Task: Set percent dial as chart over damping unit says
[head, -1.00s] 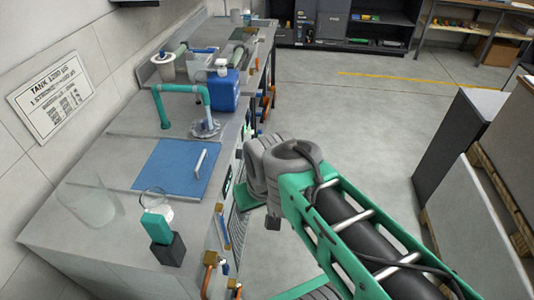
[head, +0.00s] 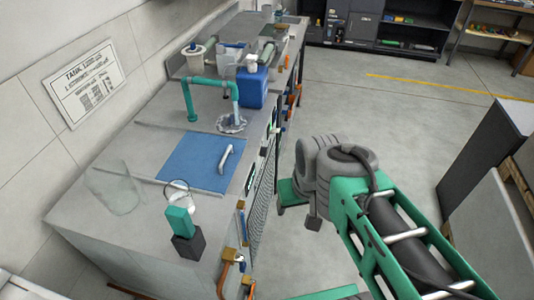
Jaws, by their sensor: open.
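A white chart (head: 85,82) with a heading that seems to begin "TANK", smaller lines and dark blocks hangs on the wall above the grey unit (head: 85,205). Its small print is too blurred to read. The unit's front face shows only at a steep angle, with a small lit greenish panel (head: 250,178) and a mesh grille (head: 262,195). I cannot make out the percent dial. My gripper (head: 305,212) is in front of this face, to its right, apart from it and mostly hidden behind my own wrist. It is open, and I see nothing in it.
On the unit are a blue lid (head: 202,163) with a handle, a teal pipe (head: 207,84), a blue canister (head: 253,88), a clear glass vessel (head: 115,190) and a teal block on a dark base (head: 189,246). Copper-coloured pipes (head: 228,262) stick out below. Floor (head: 385,140) is clear beyond my arm.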

